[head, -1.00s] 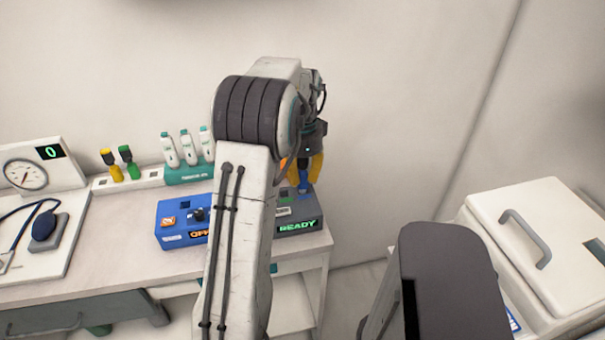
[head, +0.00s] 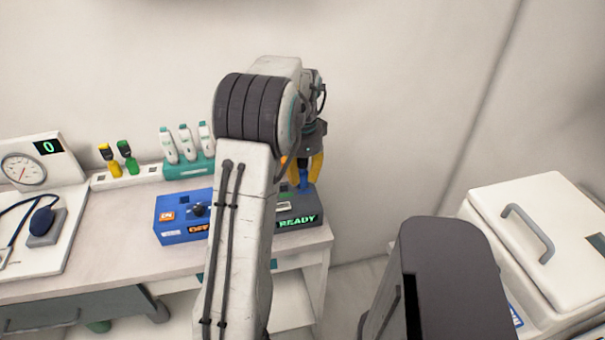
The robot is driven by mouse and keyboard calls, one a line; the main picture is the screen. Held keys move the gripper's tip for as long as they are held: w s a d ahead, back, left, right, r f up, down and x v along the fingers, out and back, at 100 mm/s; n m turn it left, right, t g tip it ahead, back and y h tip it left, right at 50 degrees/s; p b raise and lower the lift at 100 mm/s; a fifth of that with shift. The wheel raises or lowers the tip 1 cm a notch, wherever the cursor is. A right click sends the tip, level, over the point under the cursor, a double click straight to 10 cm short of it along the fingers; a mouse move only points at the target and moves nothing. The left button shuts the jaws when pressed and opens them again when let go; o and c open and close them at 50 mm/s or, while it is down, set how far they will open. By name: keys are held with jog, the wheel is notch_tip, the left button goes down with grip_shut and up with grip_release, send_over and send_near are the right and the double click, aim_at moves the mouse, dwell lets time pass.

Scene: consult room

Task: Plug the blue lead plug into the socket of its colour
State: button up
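My gripper (head: 304,175), with yellow fingers, is at the right end of the desk, partly behind my arm. It appears shut on the blue lead plug (head: 303,180), which shows between the fingers. The plug is upright at the top back of a grey box (head: 312,211) with a green READY display. Whether the plug is seated in a socket or just above it, I cannot tell. The socket under the plug is hidden. My arm covers the left part of the grey box.
A blue box (head: 175,222) with a dark knob and an orange OFF display stands left of my arm. A white strip (head: 140,174) holds a yellow and a green plug. A teal rack (head: 180,169) holds white bottles. A white lidded box (head: 545,215) stands at right.

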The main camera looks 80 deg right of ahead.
jog(key=o, duration=0.5)
jog(key=shift+r, duration=0.15)
notch_tip(320, 180, up, 12)
jog(key=shift+f, duration=0.15)
dwell(0.3)
dwell(0.5)
